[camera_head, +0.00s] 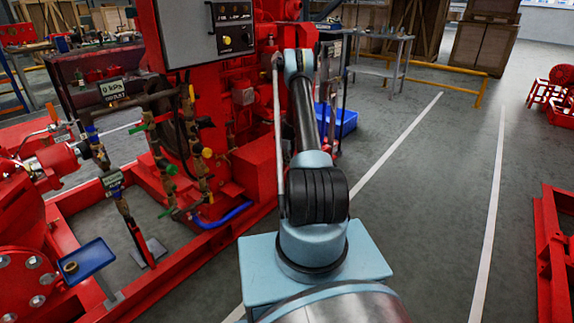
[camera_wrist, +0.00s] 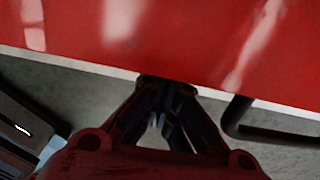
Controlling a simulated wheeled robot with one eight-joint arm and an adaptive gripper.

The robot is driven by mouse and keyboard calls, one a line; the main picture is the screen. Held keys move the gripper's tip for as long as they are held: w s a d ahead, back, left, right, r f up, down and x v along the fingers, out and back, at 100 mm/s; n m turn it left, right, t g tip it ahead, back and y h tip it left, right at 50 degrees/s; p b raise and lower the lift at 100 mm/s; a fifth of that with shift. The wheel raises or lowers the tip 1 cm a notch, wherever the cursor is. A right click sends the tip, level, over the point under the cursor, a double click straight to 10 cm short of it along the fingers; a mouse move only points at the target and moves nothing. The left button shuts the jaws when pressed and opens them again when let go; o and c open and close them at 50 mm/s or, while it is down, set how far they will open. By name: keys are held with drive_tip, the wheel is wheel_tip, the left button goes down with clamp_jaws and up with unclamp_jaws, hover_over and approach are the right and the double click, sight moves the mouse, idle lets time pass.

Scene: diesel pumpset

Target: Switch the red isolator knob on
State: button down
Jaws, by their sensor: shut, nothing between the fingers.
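No red isolator knob can be made out in either view. A grey control panel (camera_head: 205,40) with small yellow and black controls stands at the top of the head view, left of my arm. A second grey box (camera_head: 330,60) is partly hidden behind my arm. My gripper (camera_wrist: 168,83) shows in the wrist view, its dark fingers drawn together with nothing between them. A broad red surface (camera_wrist: 150,35) lies beyond the fingertips; I cannot tell whether they touch it. In the head view my arm hides the gripper.
The red pumpset frame (camera_head: 150,275), with pipes and valves, fills the left. A small blue tray (camera_head: 87,258) is at lower left. A blue bin (camera_head: 338,120) and a grey table (camera_head: 375,65) stand behind my arm. Open floor (camera_head: 430,200) lies to the right.

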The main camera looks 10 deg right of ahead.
drive_tip(key=shift+w+d+f, duration=0.15)
drive_tip(key=shift+w+d, duration=0.05)
drive_tip(key=shift+d, duration=0.1)
drive_tip(key=shift+w+d+f, duration=0.15)
idle(0.4)
idle(0.4)
drive_tip(key=shift+r, duration=0.95)
